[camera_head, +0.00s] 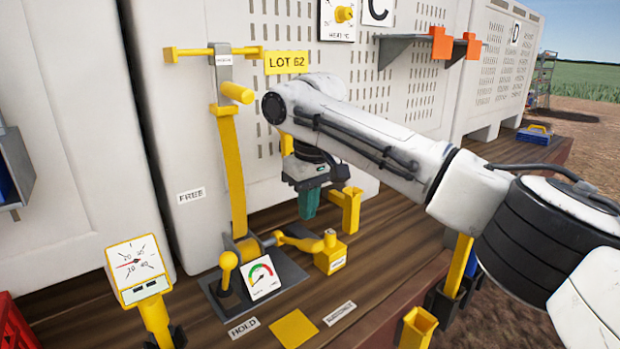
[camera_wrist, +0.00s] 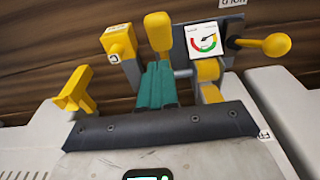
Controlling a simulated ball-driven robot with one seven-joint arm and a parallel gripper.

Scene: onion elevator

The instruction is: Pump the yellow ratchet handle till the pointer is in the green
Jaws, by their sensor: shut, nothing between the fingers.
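The yellow ratchet handle (camera_head: 300,241) is a low lever with a rounded grip at its right end. That grip (camera_wrist: 158,34) is just beyond my fingertips in the wrist view. The square gauge (camera_head: 262,277) has a green and red arc; it also shows in the wrist view (camera_wrist: 204,39). Its pointer is too small for me to tell which colour it is on. My gripper (camera_head: 308,212) has teal fingers, shut and empty, pointing down above and behind the grip in the head view. In the wrist view the fingers (camera_wrist: 157,70) hide part of the lever.
A second yellow lever with a ball knob (camera_head: 228,262) stands left of the gauge. A yellow box (camera_head: 330,256) sits by the grip. A yellow bracket (camera_head: 347,206) stands behind. A tall yellow strap (camera_head: 231,165) rises at the left beside the pale wall panels.

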